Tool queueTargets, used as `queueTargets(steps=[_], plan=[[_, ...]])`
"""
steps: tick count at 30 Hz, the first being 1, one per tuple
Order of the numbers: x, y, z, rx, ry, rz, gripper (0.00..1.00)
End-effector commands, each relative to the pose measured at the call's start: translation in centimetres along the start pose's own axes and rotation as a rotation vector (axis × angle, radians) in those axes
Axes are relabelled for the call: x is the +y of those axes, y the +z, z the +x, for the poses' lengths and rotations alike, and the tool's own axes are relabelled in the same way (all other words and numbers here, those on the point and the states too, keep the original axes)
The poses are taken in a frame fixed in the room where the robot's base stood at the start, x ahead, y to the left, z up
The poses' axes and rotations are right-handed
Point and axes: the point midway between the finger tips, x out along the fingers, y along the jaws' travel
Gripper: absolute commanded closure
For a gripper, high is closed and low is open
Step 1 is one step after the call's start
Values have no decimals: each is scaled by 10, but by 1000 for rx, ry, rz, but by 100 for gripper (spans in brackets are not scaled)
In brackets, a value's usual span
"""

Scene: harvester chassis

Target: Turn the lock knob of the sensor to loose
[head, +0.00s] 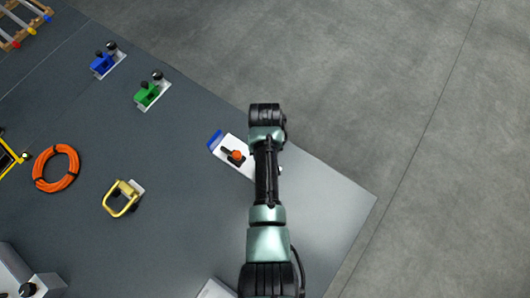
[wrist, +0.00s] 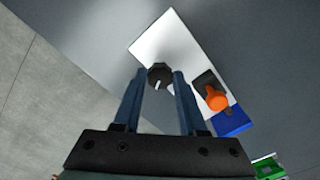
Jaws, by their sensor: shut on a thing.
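The sensor's white plate (wrist: 165,45) lies on the dark deck. It carries an orange-capped black part (wrist: 215,98) and a blue block (wrist: 231,122) at one end. The black lock knob (wrist: 160,73), with a white mark on its face, stands near the plate's edge in the wrist view. My gripper (wrist: 160,77) has one blue-grey finger on each side of the knob and is shut on it. In the head view the sensor plate (head: 222,153) shows left of my arm. There the arm covers the knob and the fingers.
A green clamp-like part (head: 148,92) and a blue one (head: 104,62) stand up-left on the deck. A yellow handle (head: 123,197) and an orange cable coil (head: 56,168) lie to the left. The deck's edge runs just right of the sensor, with open concrete floor beyond.

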Motion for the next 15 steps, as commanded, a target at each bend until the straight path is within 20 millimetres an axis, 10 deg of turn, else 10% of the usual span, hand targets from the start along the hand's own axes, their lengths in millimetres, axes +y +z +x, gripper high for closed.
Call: queueTargets(steps=[15], plan=[[1, -2, -2, 4, 2, -491, 100]])
